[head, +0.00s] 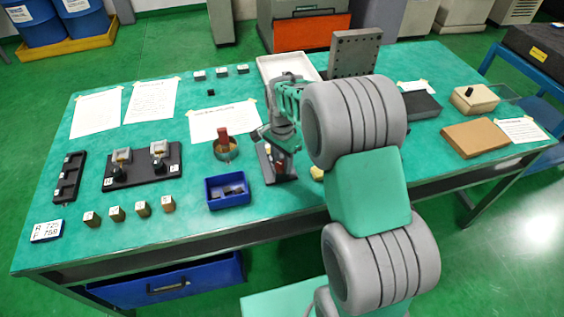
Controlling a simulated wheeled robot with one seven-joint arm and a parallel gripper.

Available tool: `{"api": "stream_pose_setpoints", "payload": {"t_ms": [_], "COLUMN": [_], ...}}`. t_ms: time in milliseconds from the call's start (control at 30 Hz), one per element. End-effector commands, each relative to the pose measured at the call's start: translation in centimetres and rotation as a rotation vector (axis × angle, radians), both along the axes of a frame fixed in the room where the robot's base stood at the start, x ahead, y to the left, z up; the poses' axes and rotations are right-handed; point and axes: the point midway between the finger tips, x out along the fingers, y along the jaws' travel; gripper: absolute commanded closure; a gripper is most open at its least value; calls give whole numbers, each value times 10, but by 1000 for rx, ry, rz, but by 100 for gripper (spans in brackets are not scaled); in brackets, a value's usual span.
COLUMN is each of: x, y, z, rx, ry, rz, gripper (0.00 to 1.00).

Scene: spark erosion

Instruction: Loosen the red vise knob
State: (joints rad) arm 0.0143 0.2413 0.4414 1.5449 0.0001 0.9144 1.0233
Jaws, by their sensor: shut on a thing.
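The vise (283,179) is a small dark block on the green table, just right of the blue bin. A small patch of red, the vise knob (281,165), shows on it, mostly covered. My gripper (276,148) reaches down over the vise from the upper right, its fingers at the knob. It is shut on the knob, though the contact itself is small and partly hidden by my arm and the fingers. My arm hides the table to the right of the vise.
A round holder with a red-topped piece (223,137) stands close left of my gripper. A blue bin (229,199) lies in front of it. A white tray (268,70) and an upright drilled plate (354,54) stand behind. A black fixture (142,178) and several small blocks are left.

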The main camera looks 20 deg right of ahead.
Motion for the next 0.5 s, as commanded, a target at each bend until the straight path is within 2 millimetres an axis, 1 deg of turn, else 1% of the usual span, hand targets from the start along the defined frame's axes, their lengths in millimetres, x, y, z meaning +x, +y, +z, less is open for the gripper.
{"api": "stream_pose_setpoints", "payload": {"t_ms": [500], "x": [1], "y": [0], "z": [0], "rx": [0], "ry": [-2], "rz": [459], "gripper": [100]}}
